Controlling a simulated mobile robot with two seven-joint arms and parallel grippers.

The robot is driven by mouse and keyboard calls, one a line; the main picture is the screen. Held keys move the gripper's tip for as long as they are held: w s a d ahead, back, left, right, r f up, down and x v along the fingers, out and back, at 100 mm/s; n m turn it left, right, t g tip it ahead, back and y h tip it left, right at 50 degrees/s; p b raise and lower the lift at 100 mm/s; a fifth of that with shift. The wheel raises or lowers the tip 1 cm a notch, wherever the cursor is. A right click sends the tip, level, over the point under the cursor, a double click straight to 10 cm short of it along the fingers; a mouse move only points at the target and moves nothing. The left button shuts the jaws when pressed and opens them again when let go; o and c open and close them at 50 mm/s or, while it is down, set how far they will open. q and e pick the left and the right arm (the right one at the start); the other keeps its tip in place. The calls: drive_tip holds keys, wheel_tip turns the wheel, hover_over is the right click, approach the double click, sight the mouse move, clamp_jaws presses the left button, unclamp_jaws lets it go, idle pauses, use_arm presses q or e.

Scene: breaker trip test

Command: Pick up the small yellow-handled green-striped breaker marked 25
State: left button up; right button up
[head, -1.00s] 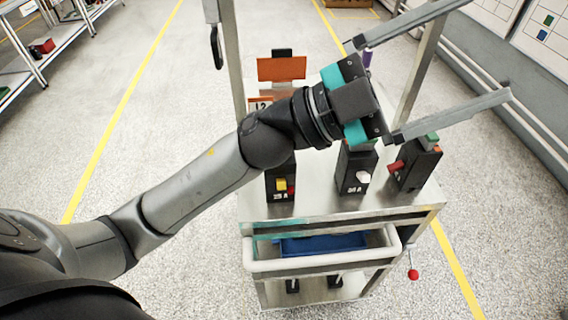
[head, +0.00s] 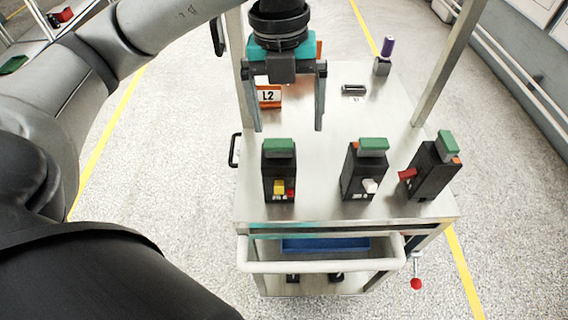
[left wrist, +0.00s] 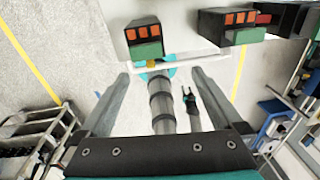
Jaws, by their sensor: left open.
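The yellow-handled breaker (head: 278,172) stands upright at the left of the cart top's front row. It is small and black with a green top band; its marking is too blurred to read now. In the left wrist view the same breaker (left wrist: 143,36) shows orange squares and a green band, with a bit of yellow beside it. My left gripper (head: 288,129) is open and empty, pointing down, its fingertips just above the breaker in the picture and apart from it. In the left wrist view the open fingers (left wrist: 160,75) frame a gap near the breaker. My right gripper is not in view.
A white-handled breaker (head: 365,170) and a tilted red-handled breaker (head: 432,168) stand to the right. An orange L2 sign (head: 269,97), a dark flat piece (head: 353,90) and a purple-topped item (head: 387,48) are farther back. Metal posts rise from the cart (head: 400,120).

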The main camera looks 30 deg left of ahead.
sight(277, 142)
use_arm(q)
drive_tip(key=shift+w+a+r+n+y, duration=0.1)
drive_tip(key=shift+a+r+n+y, duration=0.1)
drive_tip(key=shift+a, duration=0.25)
drive_tip(key=shift+w+a+r+n+y, duration=0.1)
drive_tip(key=shift+a+y, duration=0.1)
drive_tip(key=shift+a, duration=0.2)
drive_tip(key=shift+a+f, duration=0.2)
drive_tip(key=shift+a, duration=0.05)
wheel_tip(277, 142, down, 9)
drive_tip(key=shift+f, duration=0.2)
drive_tip(key=shift+w+f, duration=0.15)
drive_tip(key=shift+f, duration=2.6)
drive_tip(key=shift+r, duration=0.1)
clamp_jaws()
